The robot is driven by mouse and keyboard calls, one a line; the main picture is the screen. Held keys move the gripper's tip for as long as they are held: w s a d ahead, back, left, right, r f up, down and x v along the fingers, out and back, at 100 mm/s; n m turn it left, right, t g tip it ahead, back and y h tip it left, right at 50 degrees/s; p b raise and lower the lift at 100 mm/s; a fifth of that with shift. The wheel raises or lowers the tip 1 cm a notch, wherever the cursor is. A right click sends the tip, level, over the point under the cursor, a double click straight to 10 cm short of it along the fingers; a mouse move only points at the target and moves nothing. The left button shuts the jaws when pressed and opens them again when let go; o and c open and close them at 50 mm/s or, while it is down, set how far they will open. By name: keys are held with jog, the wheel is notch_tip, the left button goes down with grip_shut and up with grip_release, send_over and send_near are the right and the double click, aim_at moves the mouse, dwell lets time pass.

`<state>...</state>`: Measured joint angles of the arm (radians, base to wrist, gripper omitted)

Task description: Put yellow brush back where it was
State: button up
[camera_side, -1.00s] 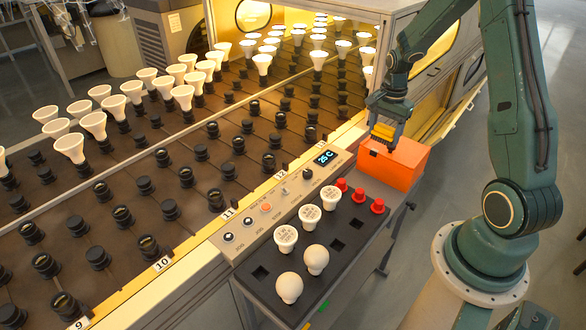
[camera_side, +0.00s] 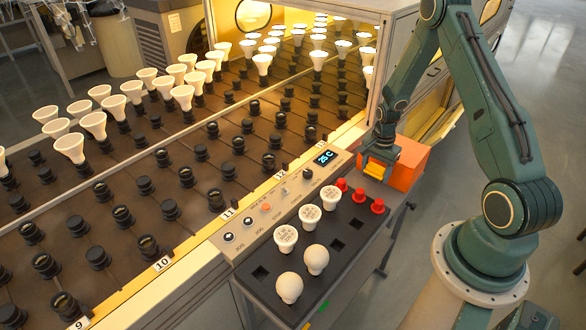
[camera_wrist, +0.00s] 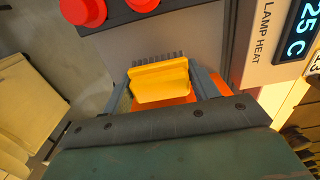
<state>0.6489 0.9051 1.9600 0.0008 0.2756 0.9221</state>
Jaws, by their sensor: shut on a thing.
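The yellow brush (camera_side: 376,170) is held between the fingers of my gripper (camera_side: 379,158), near the far right corner of the control panel. In the wrist view the yellow brush (camera_wrist: 160,82) sits between the two grey fingers of my gripper (camera_wrist: 163,84), with its dark bristles along the upper edge. My gripper is shut on it. An orange box (camera_side: 408,165) stands right beside and behind the gripper in the side view. Part of the orange box (camera_wrist: 121,97) shows beneath the brush in the wrist view. The inside of the box is hidden.
A black tray (camera_side: 333,262) holds several bulbs, and red caps (camera_side: 360,195) stand at its far end, close to the brush. The control panel (camera_side: 250,235) with its lit display (camera_side: 325,157) lies to the left. Empty floor (camera_side: 540,110) is at the right.

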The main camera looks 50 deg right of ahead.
aim_at(371, 190)
jog(key=shift+f, duration=0.85)
jog(key=shift+f, duration=1.9)
jog(key=shift+f, duration=0.1)
jog(key=o, duration=0.9)
jog(key=shift+o, duration=0.2)
jog(key=shift+r, duration=6.15)
